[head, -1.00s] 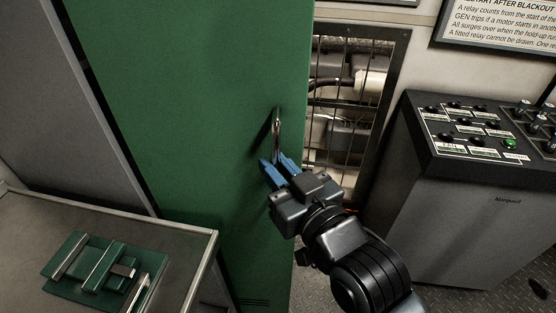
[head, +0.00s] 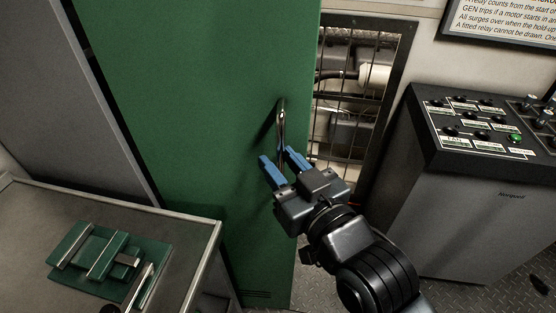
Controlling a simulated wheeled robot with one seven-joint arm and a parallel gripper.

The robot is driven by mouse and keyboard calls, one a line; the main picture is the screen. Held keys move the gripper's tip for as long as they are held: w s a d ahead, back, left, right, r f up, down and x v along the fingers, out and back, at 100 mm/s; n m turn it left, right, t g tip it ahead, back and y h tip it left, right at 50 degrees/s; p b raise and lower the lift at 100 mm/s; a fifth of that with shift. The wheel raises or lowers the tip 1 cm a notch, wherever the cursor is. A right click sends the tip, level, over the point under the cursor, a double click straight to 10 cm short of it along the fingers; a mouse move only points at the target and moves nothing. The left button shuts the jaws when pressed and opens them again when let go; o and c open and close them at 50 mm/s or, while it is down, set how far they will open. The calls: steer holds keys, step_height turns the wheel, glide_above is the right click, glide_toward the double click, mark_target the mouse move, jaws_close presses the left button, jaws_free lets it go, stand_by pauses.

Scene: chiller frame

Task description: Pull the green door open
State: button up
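The green door (head: 205,110) is a tall flat panel filling the middle of the head view. Its slim metal handle (head: 281,122) stands upright near the door's right edge. My gripper (head: 279,160) is at the lower end of the handle, with its two blue fingers spread apart and pointing up toward the door. The fingers lie to either side of the handle's lower end in the picture, and nothing is clamped between them. I cannot tell whether a finger touches the handle or how deep the fingers reach. I cannot tell whether the door is fully closed.
A grey table (head: 195,240) at lower left bears a green plate with metal bars (head: 105,262). A grey control console (head: 465,200) with knobs and a green button stands at right. A wire-mesh panel (head: 365,95) is behind the door's right edge. Some floor shows between door and console.

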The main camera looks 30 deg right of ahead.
steer(key=s+b, duration=0.1)
steer(key=s, duration=0.5)
steer(key=shift+s, duration=0.35)
steer(key=s+d+f+g, duration=0.1)
steer(key=s+f, duration=0.3)
steer(key=s, duration=0.8)
steer(key=s+d+f+g, duration=0.2)
steer(key=s+d+f, duration=0.1)
steer(key=s, duration=1)
steer(key=shift+d+f+h, duration=0.15)
steer(key=shift+f+h, duration=0.15)
steer(key=shift+f, duration=0.35)
